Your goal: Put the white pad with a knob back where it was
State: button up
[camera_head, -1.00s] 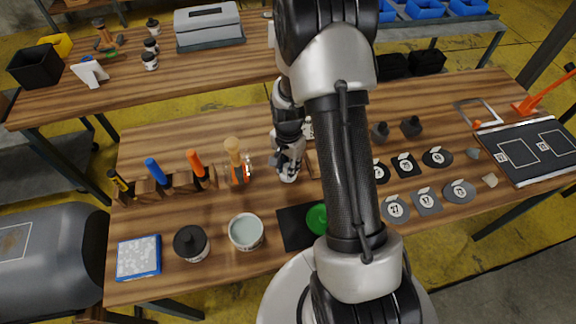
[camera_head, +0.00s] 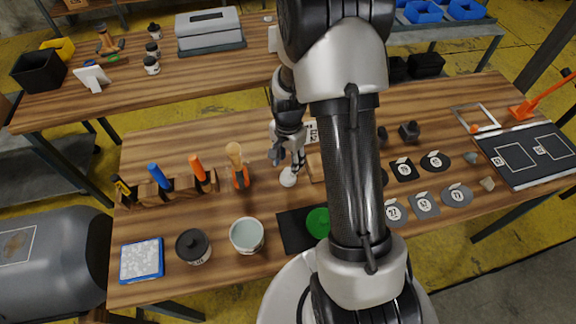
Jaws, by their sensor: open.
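A small round white piece (camera_head: 288,177), which looks like the white pad with a knob, lies on the wooden workbench (camera_head: 200,280) near its middle. Its knob is too small to make out. My gripper (camera_head: 290,160) is open just above and behind it, fingers pointing down. A small gap seems to show between the fingers and the white piece, though I cannot be sure they are apart. My own arm hides part of the bench to the right.
A tool rack (camera_head: 165,187) with upright handles stands at the left. A black jar (camera_head: 193,246), a pale cup (camera_head: 246,235) and a green disc (camera_head: 318,222) on a black mat sit in front. Several grey and black pads (camera_head: 425,205) lie right of my arm.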

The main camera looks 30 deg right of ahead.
notch_tip(320, 180, up, 7)
jog(key=p, duration=0.2)
notch_tip(320, 180, up, 15)
jog(key=n+t, duration=0.2)
jog(key=n, duration=0.4)
send_over(288, 171)
jog(key=s+a, duration=0.6)
jog(key=a, duration=0.1)
jog(key=s+a+r+n+t, duration=0.1)
jog(key=s+a+r+n, duration=0.1)
jog(key=s, duration=0.4)
jog(key=s+a+r+n+t, duration=0.1)
jog(key=s+a+r+n, duration=0.2)
jog(key=s+r+n, duration=0.2)
jog(key=s, duration=0.2)
jog(key=shift+s+a+r+n+t, duration=0.2)
jog(key=shift+s+r+n+t, duration=0.05)
jog(key=shift+s+n+t, duration=0.05)
jog(key=shift+a, duration=0.1)
